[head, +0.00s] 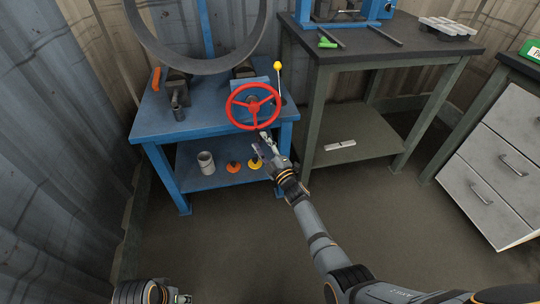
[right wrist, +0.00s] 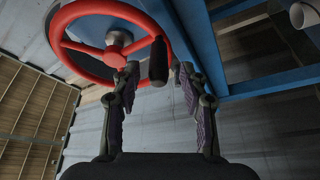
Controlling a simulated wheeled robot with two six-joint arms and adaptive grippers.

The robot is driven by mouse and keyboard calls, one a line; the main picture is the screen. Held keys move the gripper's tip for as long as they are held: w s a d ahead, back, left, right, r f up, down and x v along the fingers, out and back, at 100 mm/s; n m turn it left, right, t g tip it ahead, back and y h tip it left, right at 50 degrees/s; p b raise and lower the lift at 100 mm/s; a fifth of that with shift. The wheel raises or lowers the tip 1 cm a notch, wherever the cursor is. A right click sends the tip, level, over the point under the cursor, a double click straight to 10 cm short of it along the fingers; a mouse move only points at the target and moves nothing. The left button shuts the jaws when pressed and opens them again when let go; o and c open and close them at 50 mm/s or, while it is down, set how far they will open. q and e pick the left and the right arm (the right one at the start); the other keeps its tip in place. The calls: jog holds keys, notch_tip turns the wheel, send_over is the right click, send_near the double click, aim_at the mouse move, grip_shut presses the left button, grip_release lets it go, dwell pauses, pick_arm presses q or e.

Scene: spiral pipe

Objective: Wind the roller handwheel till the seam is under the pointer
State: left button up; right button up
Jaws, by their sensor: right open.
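The red handwheel (head: 253,106) is on the front of the blue bench, and it shows large in the right wrist view (right wrist: 98,76). Its dark crank handle (right wrist: 158,62) lies between the fingertips of my right gripper (right wrist: 157,84), which is open with gaps on both sides. In the head view my right gripper (head: 265,147) is just below the wheel's rim. A large grey pipe ring (head: 190,68) stands above the bench, its top cut off. I cannot make out a seam or a pointer for certain. My left gripper (head: 180,297) is at the bottom edge, mostly cut off.
A yellow-knobbed rod (head: 278,67) rises right of the wheel. The blue bench (head: 160,122) has a lower shelf with a grey cup (head: 206,162) and orange and yellow items. A dark-topped table (head: 400,45) stands right, a drawer cabinet (head: 500,150) farther right. Front floor is clear.

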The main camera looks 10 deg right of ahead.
jog(key=v, duration=0.9)
